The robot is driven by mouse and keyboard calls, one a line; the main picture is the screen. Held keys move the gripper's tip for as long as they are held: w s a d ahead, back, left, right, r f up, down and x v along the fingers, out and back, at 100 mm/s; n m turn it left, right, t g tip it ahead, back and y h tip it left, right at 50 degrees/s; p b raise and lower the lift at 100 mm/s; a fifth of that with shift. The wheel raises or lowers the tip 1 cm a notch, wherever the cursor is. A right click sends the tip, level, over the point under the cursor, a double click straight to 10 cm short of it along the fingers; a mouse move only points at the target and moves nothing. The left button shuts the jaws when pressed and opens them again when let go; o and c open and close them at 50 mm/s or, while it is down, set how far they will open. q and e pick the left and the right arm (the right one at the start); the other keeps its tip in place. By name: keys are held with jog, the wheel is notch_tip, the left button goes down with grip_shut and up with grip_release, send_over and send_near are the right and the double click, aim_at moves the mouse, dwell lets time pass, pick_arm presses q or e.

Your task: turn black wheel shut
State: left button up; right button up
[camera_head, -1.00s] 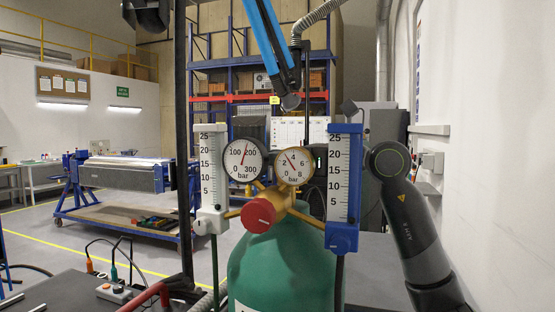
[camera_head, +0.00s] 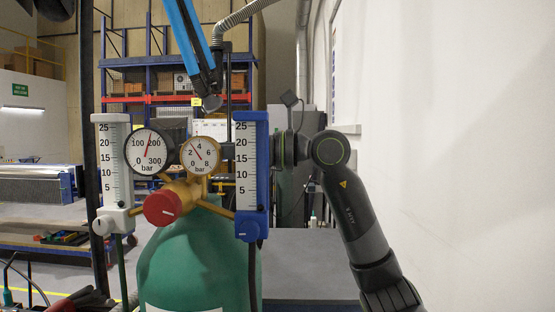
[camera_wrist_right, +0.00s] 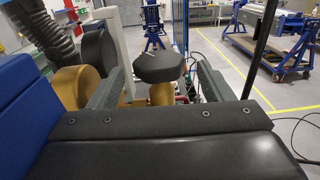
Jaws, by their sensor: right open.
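The black wheel (camera_wrist_right: 158,67) is an octagonal knob on a brass stem in the right wrist view. My right gripper (camera_wrist_right: 160,82) is open, with one finger on each side of the wheel and a visible gap on both sides. In the head view my right arm (camera_head: 330,152) reaches left behind the blue-framed flow meter, which hides most of the gripper. I cannot make out the wheel there. The brass regulator (camera_head: 186,187) sits on the green cylinder (camera_head: 190,262). My left gripper is not in view.
Two gauges (camera_head: 149,151) and a red knob (camera_head: 162,207) face me. The white flow meter (camera_head: 113,165) stands left and the blue one (camera_head: 250,170) right, close to my right wrist. A blue jointed arm (camera_head: 190,40) hangs above. A white wall is at right.

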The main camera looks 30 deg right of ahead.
jog(key=b+v, duration=0.4)
jog(key=v, duration=0.8)
